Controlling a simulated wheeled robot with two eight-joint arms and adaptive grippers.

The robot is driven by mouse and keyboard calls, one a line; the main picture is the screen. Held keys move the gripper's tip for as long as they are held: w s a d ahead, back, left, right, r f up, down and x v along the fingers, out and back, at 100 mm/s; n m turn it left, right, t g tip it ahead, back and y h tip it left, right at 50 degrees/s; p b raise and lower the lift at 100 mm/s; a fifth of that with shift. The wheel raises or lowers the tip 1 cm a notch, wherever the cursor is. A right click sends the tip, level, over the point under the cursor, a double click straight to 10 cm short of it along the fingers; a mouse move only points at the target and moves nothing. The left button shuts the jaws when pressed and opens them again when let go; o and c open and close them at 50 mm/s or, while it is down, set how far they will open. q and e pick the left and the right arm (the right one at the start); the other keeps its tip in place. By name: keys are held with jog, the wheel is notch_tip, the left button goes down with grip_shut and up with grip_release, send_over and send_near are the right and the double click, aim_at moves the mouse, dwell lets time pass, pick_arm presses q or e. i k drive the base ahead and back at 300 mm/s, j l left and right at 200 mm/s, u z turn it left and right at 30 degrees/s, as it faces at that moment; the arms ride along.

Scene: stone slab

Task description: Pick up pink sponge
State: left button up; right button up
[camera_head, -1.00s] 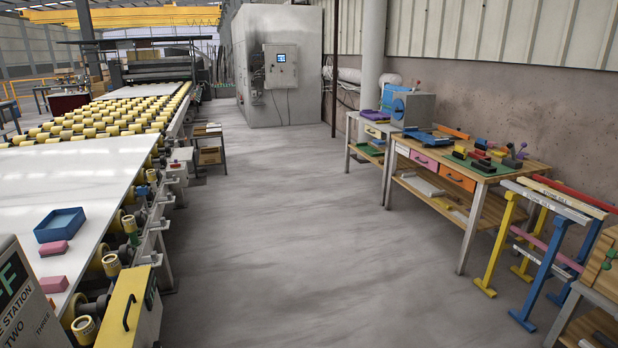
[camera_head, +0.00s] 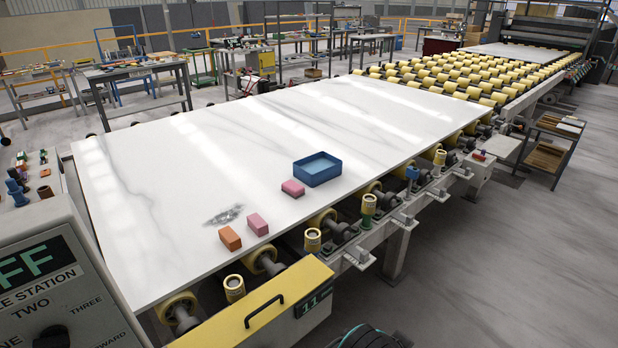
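Two pink blocks that look like sponges lie on the white stone slab (camera_head: 270,130). One pink block (camera_head: 293,188) is beside the front left corner of the blue tray. The other pink block (camera_head: 257,224) lies nearer, close to the slab's front edge. An orange block (camera_head: 230,238) lies just left of the nearer pink block. I cannot tell from the picture which pink block is the task's sponge. Neither of my grippers shows in the head view.
The open blue tray (camera_head: 318,169) sits near the slab's right edge. A control station (camera_head: 65,285) stands at the lower left. A yellow panel (camera_head: 280,305) is in front. Floor at right is open.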

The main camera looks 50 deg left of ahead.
aim_at(291, 187)
jog(key=i+u, duration=0.35)
jog(key=i+l+u, duration=0.1)
jog(key=i+u, duration=0.3)
jog(key=i+l+u, duration=0.35)
jog(key=i+j, duration=0.05)
jog(key=j, duration=0.05)
